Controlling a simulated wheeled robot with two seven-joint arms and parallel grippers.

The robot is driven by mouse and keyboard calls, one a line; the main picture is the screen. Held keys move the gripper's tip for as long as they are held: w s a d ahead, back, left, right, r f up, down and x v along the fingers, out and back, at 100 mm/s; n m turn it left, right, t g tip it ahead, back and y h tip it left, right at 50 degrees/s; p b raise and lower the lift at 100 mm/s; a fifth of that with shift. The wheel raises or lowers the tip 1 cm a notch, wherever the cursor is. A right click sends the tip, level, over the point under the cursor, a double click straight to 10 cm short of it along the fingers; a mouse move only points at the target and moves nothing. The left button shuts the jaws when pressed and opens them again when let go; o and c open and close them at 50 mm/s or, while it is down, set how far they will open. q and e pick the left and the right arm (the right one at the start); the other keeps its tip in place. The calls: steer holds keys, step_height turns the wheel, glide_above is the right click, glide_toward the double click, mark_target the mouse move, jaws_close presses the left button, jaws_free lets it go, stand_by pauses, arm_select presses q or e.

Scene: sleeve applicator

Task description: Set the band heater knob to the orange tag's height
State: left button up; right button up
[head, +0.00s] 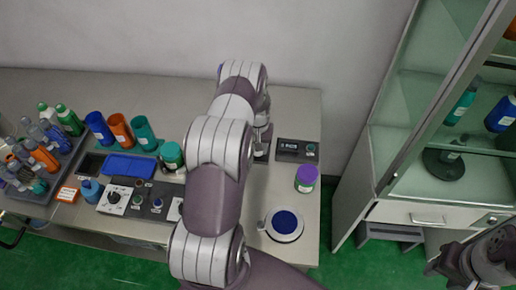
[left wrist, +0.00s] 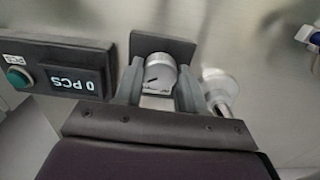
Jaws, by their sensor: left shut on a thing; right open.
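My left gripper (left wrist: 158,88) is shut on a silver round knob (left wrist: 160,68) in front of a dark square plate (left wrist: 165,45); a finger lies on each side of it. In the head view my left arm hides most of this knob. A small orange tag (head: 68,194) lies beside the rack at the left; its markings are too small to read. A control box (head: 115,198) near it carries a black dial on a white face. I cannot tell which knob is the band heater's. My right gripper (head: 457,266) is open and empty at the lower right, away from the table.
A counter (head: 290,147) reading "0 PCS" with a green button stands beside the held knob. A purple-and-green jar (head: 306,178) and a round blue-topped plate (head: 284,223) are on the table's right side. Cups and a bottle rack (head: 40,205) fill the left. A glass cabinet (head: 405,125) stands right.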

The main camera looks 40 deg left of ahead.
arm_select(q)
steer(key=shift+f+n, duration=0.15)
steer(key=shift+n, duration=1.05)
steer(key=shift+r, duration=0.2)
arm_select(e)
steer(key=shift+f, duration=0.65)
arm_select(q)
steer(key=o, duration=1.1)
steer(key=shift+c, duration=0.2)
step_height(320, 180, up, 13)
steer(key=b, duration=0.3)
steer(key=shift+f, duration=0.15)
arm_select(e)
step_height(320, 180, down, 2)
steer(key=shift+f, duration=0.25)
